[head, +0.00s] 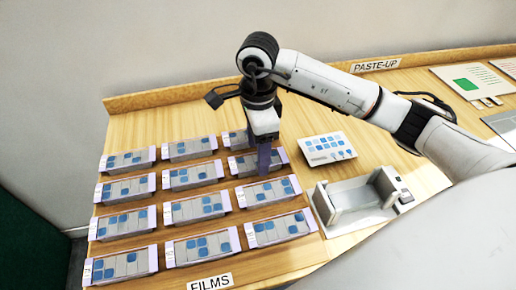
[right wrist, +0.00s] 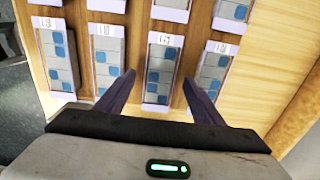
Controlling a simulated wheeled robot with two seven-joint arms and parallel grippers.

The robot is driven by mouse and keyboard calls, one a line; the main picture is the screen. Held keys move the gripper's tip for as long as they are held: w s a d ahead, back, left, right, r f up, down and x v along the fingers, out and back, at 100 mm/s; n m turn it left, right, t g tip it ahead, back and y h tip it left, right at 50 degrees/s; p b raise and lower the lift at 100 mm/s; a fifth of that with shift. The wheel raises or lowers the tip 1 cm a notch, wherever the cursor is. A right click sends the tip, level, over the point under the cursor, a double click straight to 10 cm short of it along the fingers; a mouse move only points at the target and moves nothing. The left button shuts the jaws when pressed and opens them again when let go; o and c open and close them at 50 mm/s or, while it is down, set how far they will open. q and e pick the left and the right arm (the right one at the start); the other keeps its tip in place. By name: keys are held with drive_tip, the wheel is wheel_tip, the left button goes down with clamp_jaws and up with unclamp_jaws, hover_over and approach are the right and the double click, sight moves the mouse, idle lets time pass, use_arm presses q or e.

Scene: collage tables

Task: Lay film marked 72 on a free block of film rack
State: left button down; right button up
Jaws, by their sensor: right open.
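Several grey film strips with blue squares and pale lilac ends lie in rows on the wooden table; their small number labels are too small to read surely, so I cannot tell which is marked 72. My right gripper (head: 266,160) points down over the right column, near a film strip (head: 256,163) in the second row from the back. In the right wrist view its fingers (right wrist: 159,76) are open, one on each side of a strip (right wrist: 161,70), with nothing clamped. Part of that strip is hidden in the head view. I cannot make out the film rack for certain. My left gripper is out of view.
A white card with blue squares (head: 327,148) and a grey open-topped device (head: 355,200) stand right of the strips. A FILMS label (head: 210,282) is at the front edge, a PASTE-UP label (head: 376,65) at the back. A raised wooden edge (head: 150,98) runs behind.

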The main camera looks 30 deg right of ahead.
wheel_tip(320, 180, up, 10)
drive_tip(key=shift+r, duration=0.15)
idle(0.3)
drive_tip(key=shift+s, duration=0.1)
idle(0.4)
